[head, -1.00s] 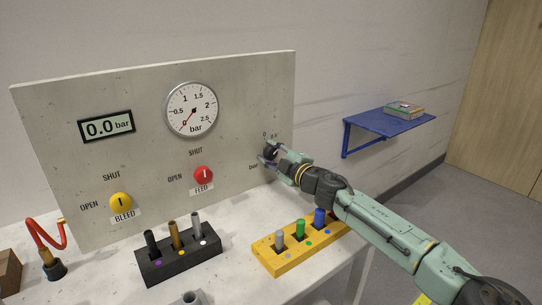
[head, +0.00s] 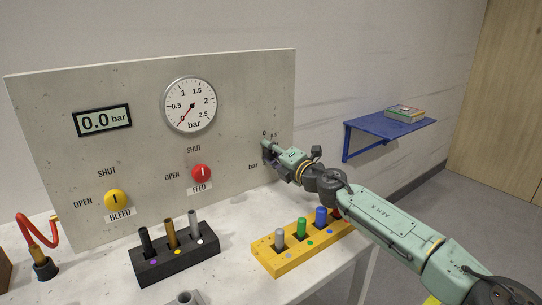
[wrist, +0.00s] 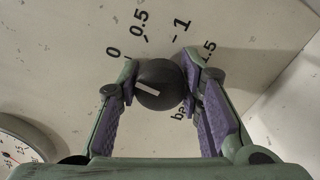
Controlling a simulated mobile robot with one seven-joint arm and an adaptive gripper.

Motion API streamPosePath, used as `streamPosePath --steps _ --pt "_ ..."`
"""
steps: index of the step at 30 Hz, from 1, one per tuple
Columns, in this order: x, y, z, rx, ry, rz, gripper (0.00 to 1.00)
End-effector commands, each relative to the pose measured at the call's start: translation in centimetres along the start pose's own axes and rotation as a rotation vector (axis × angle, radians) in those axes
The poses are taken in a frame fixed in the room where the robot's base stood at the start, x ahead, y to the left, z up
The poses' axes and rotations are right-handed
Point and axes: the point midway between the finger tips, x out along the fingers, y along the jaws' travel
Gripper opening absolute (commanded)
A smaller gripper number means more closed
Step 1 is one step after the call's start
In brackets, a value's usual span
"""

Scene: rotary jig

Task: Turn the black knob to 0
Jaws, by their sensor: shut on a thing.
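The black knob (wrist: 158,84) shows in the wrist view between my two fingers, with a white pointer line on its face. The 0 mark (wrist: 112,54) lies up and left of the knob, with 0.5, 1 and 1.5 further round the scale. My gripper (wrist: 158,90) is shut on the knob, its purple pads on the left and right sides.
The grey panel (head: 60,170) carries a round gauge (head: 190,105) with its needle near 0, a display (head: 102,121) reading 0.0 bar, and yellow (head: 116,201) and red (head: 201,173) knobs. A black holder (head: 178,263) and a yellow holder (head: 270,262) stand below my arm's left.

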Motion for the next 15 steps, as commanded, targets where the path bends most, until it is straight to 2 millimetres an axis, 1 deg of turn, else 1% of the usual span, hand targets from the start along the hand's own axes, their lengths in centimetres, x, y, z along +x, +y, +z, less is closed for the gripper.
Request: streamPosePath --steps 6,15 --pt "0.00 -0.05 -0.06 -0.081 0.001 0.000 0.06" --pt "0.00 0.01 -0.04 -0.113 0.001 0.000 0.06"
